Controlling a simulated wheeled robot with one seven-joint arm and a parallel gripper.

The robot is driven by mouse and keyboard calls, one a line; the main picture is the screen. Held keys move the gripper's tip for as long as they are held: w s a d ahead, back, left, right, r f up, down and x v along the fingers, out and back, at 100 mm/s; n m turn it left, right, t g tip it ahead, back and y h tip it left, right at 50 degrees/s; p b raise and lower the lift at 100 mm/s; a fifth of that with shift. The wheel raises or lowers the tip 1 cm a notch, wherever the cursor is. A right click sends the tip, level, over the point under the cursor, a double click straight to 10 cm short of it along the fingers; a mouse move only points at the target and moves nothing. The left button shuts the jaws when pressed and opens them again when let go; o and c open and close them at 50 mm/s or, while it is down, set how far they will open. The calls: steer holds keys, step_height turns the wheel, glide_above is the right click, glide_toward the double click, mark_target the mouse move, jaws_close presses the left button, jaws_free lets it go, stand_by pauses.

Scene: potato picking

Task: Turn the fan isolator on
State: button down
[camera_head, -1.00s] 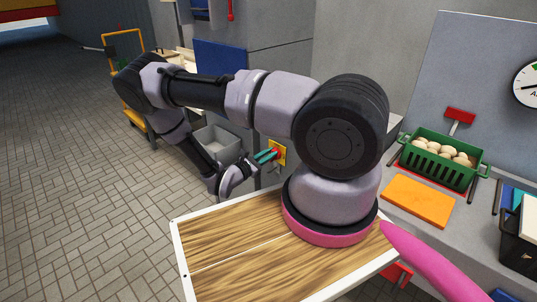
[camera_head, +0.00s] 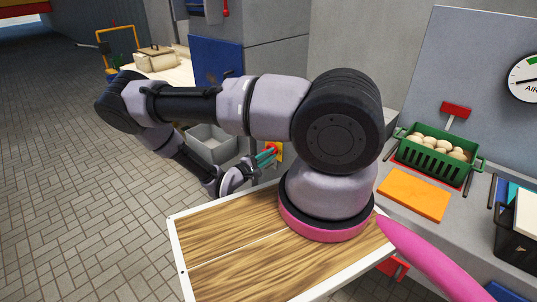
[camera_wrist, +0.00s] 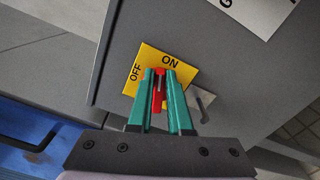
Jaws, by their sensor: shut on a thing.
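The fan isolator is a yellow plate (camera_wrist: 187,70) marked ON and OFF on a grey panel, with a red handle (camera_wrist: 159,88). In the wrist view, my gripper (camera_wrist: 160,74) has its two teal fingers on either side of the red handle and is shut on it. The fingers hide part of the handle and plate. ON is printed above the fingertips and OFF to their left. Which mark the handle points to is hard to tell. In the head view, my gripper (camera_head: 266,156) reaches the yellow plate (camera_head: 279,149) beside the grey cabinet.
A small grey lever (camera_wrist: 204,102) is right of the plate. A grey bin (camera_head: 212,145) stands behind my gripper. A green crate of potatoes (camera_head: 437,148) and an orange board (camera_head: 414,195) lie on the right counter. The tiled floor at left is open.

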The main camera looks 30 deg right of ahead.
steer(key=shift+f+m, duration=0.25)
steer(key=shift+m, duration=0.8)
steer(key=shift+f+m, duration=0.25)
steer(key=shift+m, duration=0.8)
steer(key=c, duration=0.8)
jaws_free()
steer(key=shift+c, duration=0.2)
steer(key=shift+a, duration=0.1)
steer(key=v, duration=1)
steer(key=shift+s+a, duration=0.2)
steer(key=shift+a, duration=0.15)
steer(key=shift+r, duration=0.1)
